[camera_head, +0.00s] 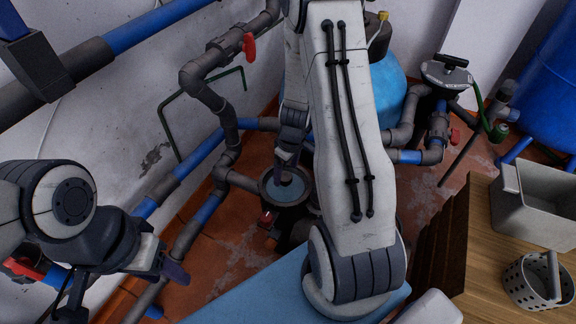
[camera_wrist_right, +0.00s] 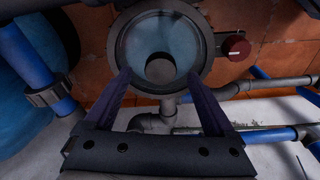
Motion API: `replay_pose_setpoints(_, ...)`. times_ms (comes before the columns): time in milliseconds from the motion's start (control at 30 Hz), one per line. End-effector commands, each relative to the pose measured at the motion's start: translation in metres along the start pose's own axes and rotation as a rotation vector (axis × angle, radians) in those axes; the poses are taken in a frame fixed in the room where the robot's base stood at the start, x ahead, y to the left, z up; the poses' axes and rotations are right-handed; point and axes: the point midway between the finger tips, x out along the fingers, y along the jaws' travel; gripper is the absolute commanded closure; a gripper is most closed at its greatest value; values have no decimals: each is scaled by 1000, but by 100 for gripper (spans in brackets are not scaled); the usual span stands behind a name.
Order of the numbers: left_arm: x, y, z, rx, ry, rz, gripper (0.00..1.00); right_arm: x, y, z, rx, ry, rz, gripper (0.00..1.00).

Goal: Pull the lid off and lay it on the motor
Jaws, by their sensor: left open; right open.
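A round pump pot (camera_head: 299,199) with a dark grey rim and a pale blue round face (camera_head: 270,203) stands low on the floor. I cannot tell whether the blue face is a clear lid or water below. In the right wrist view, the blue face (camera_wrist_right: 150,36) has a round grey-brown patch at its near side. My right gripper (camera_head: 284,178) is open above it; in the wrist view its fingertips (camera_wrist_right: 158,75) reach the near rim, contact unclear. Dark parts beside the pot, possibly the motor, are mostly hidden by my right arm. My left gripper (camera_head: 172,270) is open and empty at lower left.
Grey and blue pipes run around the pot, with a red knob (camera_wrist_right: 236,47) beside it. A blue tank (camera_head: 389,84) and a grey valve unit (camera_head: 446,73) stand behind. A wooden surface at right bears a grey bin (camera_head: 535,216) and a perforated basket (camera_head: 530,286).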

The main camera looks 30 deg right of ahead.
Motion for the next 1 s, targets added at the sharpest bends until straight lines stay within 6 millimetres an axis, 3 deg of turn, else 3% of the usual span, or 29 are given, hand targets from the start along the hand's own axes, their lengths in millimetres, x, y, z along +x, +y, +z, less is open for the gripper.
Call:
replay_pose_setpoints(33,9,-1,0,0,0,0,50,13,-1,1,-1,-2,-2,11)
replay_pose_setpoints(200,18,-1,1,0,0,0,50,30,-1,0,-2,-1,-1,11)
replay_pose_setpoints(600,20,-1,1,0,0,0,50,34,-1,0,-2,0,0,11)
replay_pose_setpoints(833,20,-2,1,0,0,0,50,34,-1,0,-1,-1,-1,99)
replay_pose_setpoints(867,20,-2,1,0,0,0,50,34,-1,0,-1,-1,-1,100)
replay_pose_setpoints(900,20,-1,1,0,0,0,50,34,-1,0,-1,-1,-1,54)
replay_pose_setpoints(1000,20,-1,1,0,0,0,50,34,-1,0,-1,-1,-1,92)
